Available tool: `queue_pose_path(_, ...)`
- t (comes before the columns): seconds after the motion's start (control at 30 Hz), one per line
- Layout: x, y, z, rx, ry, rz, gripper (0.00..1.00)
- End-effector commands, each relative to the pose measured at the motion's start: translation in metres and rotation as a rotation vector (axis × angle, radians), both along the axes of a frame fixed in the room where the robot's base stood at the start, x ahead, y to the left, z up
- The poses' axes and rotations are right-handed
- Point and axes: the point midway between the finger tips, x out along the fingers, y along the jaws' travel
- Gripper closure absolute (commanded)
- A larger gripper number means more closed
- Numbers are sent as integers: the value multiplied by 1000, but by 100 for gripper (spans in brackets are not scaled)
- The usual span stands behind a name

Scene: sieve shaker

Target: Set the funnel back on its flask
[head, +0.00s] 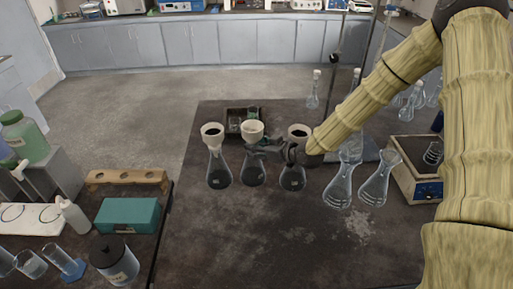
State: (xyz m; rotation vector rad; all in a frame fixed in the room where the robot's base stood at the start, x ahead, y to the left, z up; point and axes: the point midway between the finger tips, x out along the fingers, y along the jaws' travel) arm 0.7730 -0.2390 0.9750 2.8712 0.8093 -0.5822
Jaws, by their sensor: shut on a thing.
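Three clear conical flasks with dark contents stand in a row on the dark bench in the head view: the left flask (219,175), the middle flask (252,177) and the right flask (293,180). The left funnel (212,134) and right funnel (298,131), both white with dark insides, sit upright on their flasks. My gripper (257,151) reaches in from the right and is shut on the white middle funnel (252,131), low on it. This funnel is upright above the middle flask's mouth. The fingers hide the join, so I cannot tell whether it touches the flask.
A dark tray (231,124) with small glassware lies behind the funnels. Two empty clear flasks (374,187) stand right of the row, near a balance-like device (420,189). A teal box (128,215) is on the left bench. The bench front is clear.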

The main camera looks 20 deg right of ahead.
Motion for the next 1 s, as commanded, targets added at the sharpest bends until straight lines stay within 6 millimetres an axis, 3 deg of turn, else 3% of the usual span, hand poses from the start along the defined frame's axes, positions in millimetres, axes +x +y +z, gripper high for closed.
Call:
queue_pose_path(0.43, 0, 0, 0, 0, 0, 0, 88)
queue_pose_path(0.47, 0, 0, 0, 0, 0, 0, 56)
queue_pose_path(0.57, 0, 0, 0, 0, 0, 0, 38)
queue_pose_path(1.0, 0, 0, -1, 0, 0, 0, 36)
